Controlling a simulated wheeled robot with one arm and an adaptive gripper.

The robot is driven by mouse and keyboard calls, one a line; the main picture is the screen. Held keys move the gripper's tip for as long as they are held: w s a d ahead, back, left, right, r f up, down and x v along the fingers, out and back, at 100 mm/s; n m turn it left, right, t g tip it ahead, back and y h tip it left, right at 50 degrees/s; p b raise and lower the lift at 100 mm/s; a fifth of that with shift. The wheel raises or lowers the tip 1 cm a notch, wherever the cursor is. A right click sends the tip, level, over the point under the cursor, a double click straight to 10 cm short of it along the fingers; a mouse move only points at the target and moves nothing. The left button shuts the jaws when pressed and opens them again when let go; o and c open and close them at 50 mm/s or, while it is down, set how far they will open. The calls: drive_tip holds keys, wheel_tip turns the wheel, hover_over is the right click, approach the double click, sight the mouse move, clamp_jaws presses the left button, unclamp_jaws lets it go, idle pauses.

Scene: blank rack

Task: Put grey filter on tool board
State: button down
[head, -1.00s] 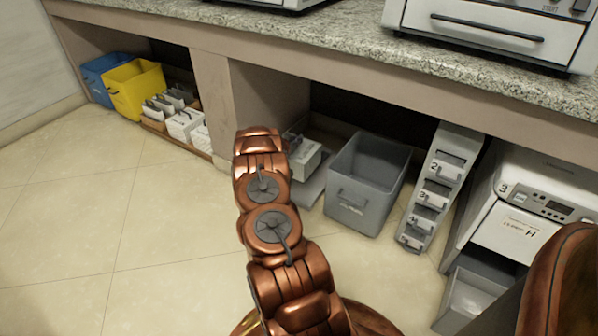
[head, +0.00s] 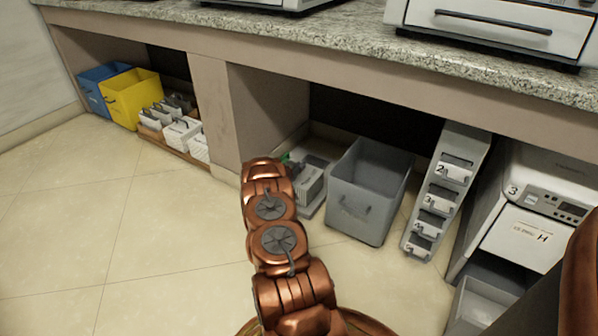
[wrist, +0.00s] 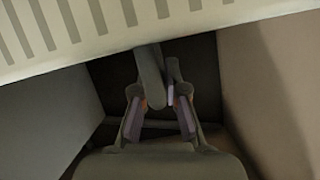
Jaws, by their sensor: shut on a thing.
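In the wrist view my gripper (wrist: 158,98) is shut on a dark grey, rounded handle. The handle joins a pale panel with a row of slots (wrist: 90,22), which I take to be the grey filter. In the head view a grey ribbed thing (head: 312,181), likely the same filter, shows just right of my arm's end, in the recess under the counter. My arm hides the fingers and part of this thing there. I cannot pick out the tool board with certainty; a flat grey piece (head: 311,208) lies low beside the ribbed thing.
A grey bin (head: 362,212) stands close on the right, then a numbered rack (head: 435,205) and a white machine (head: 530,215). A counter post (head: 215,115) stands left. Farther left are boxed white items (head: 182,132), a yellow bin (head: 130,100) and a blue bin (head: 92,88). The left floor is clear.

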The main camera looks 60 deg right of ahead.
drive_tip(key=shift+f, duration=0.35)
drive_tip(key=c, duration=1.2)
unclamp_jaws()
